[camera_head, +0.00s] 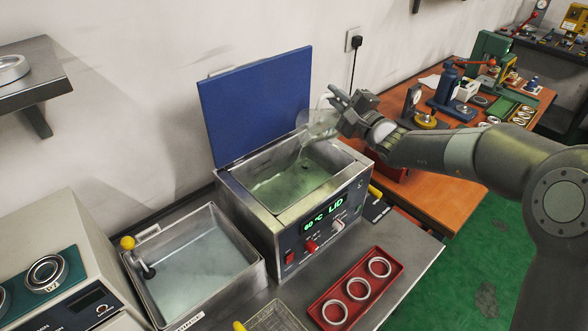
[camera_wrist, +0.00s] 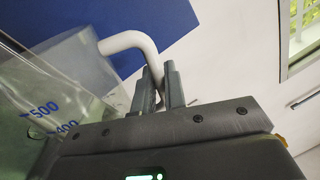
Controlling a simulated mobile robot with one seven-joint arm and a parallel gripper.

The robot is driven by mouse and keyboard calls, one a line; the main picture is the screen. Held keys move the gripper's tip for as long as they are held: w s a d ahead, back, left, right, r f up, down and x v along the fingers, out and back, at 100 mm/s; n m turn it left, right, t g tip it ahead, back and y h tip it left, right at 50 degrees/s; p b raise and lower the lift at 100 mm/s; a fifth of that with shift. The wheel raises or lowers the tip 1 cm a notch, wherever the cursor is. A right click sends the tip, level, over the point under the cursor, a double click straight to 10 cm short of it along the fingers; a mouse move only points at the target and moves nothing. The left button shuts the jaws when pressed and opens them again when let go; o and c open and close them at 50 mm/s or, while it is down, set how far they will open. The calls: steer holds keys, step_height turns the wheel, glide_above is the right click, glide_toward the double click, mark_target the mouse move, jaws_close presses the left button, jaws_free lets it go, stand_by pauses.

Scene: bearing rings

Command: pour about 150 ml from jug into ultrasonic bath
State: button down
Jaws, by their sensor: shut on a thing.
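The ultrasonic bath (camera_head: 260,221) stands on the bench with its blue lid (camera_head: 255,105) raised at the back. Its display reads "60 °C LID", and greenish liquid lies in its tank. The clear jug (camera_head: 318,127) is tilted over the tank's back right part, and a thin stream appears to fall from it. In the wrist view the jug (camera_wrist: 60,85) shows blue marks 500 and 400 and a white handle (camera_wrist: 130,40). My gripper (camera_head: 345,103) is shut on the handle; its fingers also show in the wrist view (camera_wrist: 160,88). The jug's exact liquid level is unclear.
A steel basin (camera_head: 256,275) of pale liquid, with a yellow-knobbed rod, stands left of the bath. A red tray (camera_head: 330,312) with 3 rings lies in front. A wire basket (camera_head: 275,318) sits at the front edge. An orange bench (camera_head: 440,145) with tools is at right.

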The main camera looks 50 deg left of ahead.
steer(key=w+m, duration=0.1)
steer(key=m, duration=0.1)
steer(key=w+m+t, duration=0.1)
steer(key=shift+w+d+f+m+h, duration=0.1)
steer(key=shift+w+f+m+h, duration=0.1)
steer(key=shift+m+h, duration=0.15)
steer(key=shift+w+f+m, duration=0.2)
steer(key=shift+w+m, duration=0.05)
steer(key=shift+m, duration=0.9)
steer(key=shift+w+f+m+t, duration=0.15)
steer(key=shift+w+f+m, duration=0.05)
steer(key=shift+f+m, duration=0.3)
steer(key=shift+w+f+m+t, duration=0.15)
steer(key=shift+w+f+m, duration=0.05)
steer(key=shift+f+m, duration=0.3)
steer(key=shift+w+f+m+h+b, duration=0.35)
steer(key=shift+w+f+m, duration=0.35)
steer(key=shift+m, duration=0.6)
steer(key=shift+w+f+m+h+b, duration=0.3)
steer(key=shift+w+f+m, duration=0.35)
steer(key=shift+m, duration=0.65)
steer(key=shift+w+f+m+h+b, duration=0.35)
steer(key=shift+w+f+m, duration=0.3)
steer(key=shift+m, duration=0.65)
